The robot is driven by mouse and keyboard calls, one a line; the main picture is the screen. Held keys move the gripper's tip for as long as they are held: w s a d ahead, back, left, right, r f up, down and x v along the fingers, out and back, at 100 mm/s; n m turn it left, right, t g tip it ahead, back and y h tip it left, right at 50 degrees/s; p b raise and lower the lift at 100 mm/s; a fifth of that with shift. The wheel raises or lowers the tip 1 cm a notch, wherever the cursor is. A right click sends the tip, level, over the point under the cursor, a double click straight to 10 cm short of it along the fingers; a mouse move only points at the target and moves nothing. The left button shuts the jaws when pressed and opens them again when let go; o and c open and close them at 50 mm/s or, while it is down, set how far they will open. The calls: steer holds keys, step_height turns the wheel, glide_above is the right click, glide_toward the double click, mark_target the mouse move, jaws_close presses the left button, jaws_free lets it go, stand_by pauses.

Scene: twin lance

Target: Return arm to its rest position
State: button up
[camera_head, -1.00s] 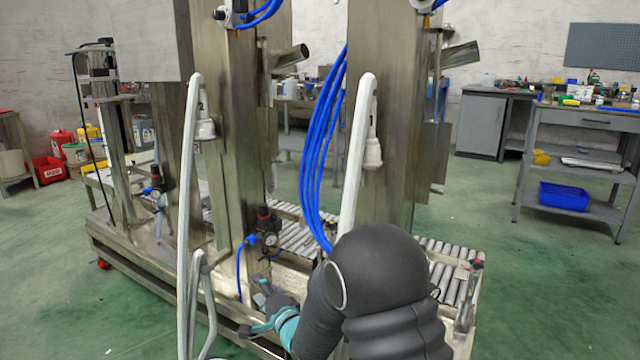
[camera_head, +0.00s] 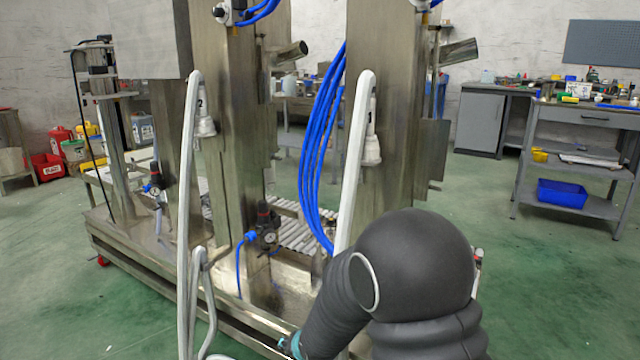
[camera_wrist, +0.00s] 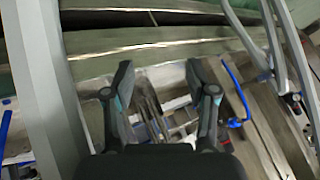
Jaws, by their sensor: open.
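My gripper (camera_wrist: 158,85) shows in the wrist view with its two dark fingers spread apart and nothing between them. In the head view my black-sleeved arm fills the lower right, and only a teal bit near the wrist shows at the bottom edge; the fingers are out of sight there. The arm is in front of the steel twin-lance machine (camera_head: 230,150) and hides part of its right end. In the wrist view, metal beams and rollers lie beyond the fingers.
Pale lance tubes (camera_head: 188,180) and (camera_head: 352,160) stand close by the arm. Blue hoses (camera_head: 318,150) hang between the columns. A grey shelf cart (camera_head: 580,155) with a blue bin (camera_head: 563,193) stands at right. Green floor (camera_head: 570,290) is open at lower right.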

steer(key=s+d+r+n+h+p, duration=0.1)
steer(key=s+d+r+p, duration=0.1)
steer(key=s+d+r, duration=0.9)
steer(key=s+d+r+n+g+h+p, duration=0.1)
steer(key=s+d+r+h, duration=0.1)
steer(key=s+d+r, duration=0.8)
steer(key=shift+s+d+r+g+p, duration=0.3)
steer(key=shift+s+d+r+p, duration=0.1)
steer(key=shift+s+r, duration=3.35)
steer(key=shift+s+f, duration=0.5)
